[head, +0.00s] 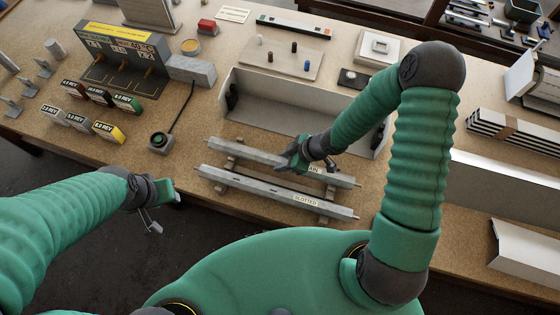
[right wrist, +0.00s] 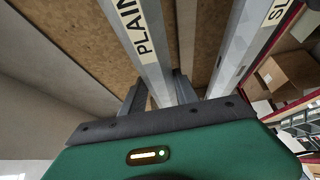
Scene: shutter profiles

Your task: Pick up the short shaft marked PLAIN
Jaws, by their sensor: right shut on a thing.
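The shaft marked PLAIN (head: 243,151) is a grey bar with a white label, the farther of two bars on a low rack in the head view. My right gripper (head: 297,163) is shut on it near its label, right of its middle. In the right wrist view the PLAIN shaft (right wrist: 147,60) runs between the two fingers, its label just beyond them. I cannot tell whether it touches the rack. The SLOTTED shaft (head: 250,186) lies parallel, nearer me, and shows in the right wrist view (right wrist: 240,45). My left gripper (head: 165,208) is open and empty off the bench's front edge.
A long grey open tray (head: 270,112) stands just behind the rack. A green button box (head: 160,141) with a cable is to the left. White channel profiles (head: 520,250) lie at the right. Labelled blocks (head: 108,132) stand at the left.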

